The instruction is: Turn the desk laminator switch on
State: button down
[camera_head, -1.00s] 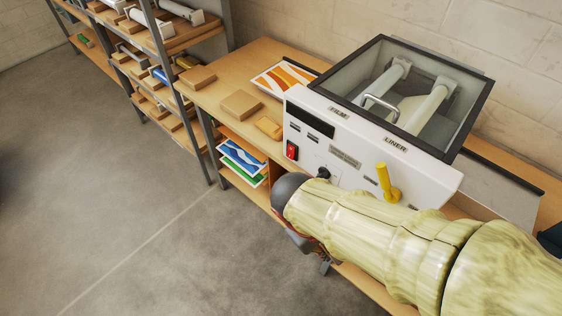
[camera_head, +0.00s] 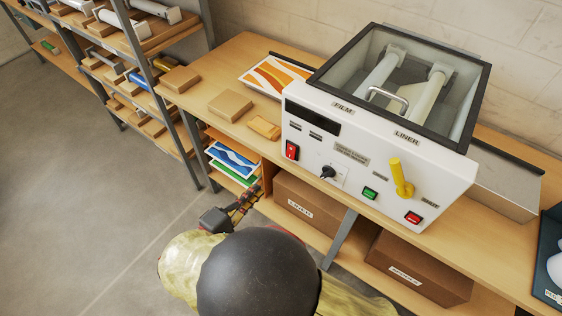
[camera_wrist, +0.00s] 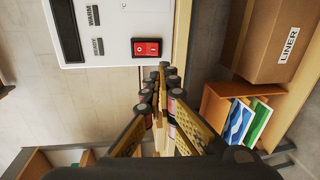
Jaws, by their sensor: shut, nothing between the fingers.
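The desk laminator (camera_head: 385,150) is a white box with a dark-framed clear lid, standing on the wooden bench. Its red rocker switch (camera_head: 292,150) is at the left end of the front panel, below a dark display. The switch also shows in the wrist view (camera_wrist: 147,48), in a black surround; I cannot tell its position for sure. My gripper (camera_head: 252,192) is in front of and below the switch, apart from it, near the shelf under the bench. In the wrist view my gripper (camera_wrist: 163,70) is shut and empty, its tips just below the switch in the picture.
Boxes (camera_head: 305,212) and coloured prints (camera_head: 233,160) fill the lower shelf.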

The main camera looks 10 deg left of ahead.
aim_at(291, 152)
jog(key=shift+d+r+m, duration=0.1)
jog(key=shift+d+m, duration=0.1)
jog(key=shift+m, duration=0.3)
jog(key=b+x, duration=0.3)
jog(key=x, duration=1.1)
jog(key=shift+d, duration=0.15)
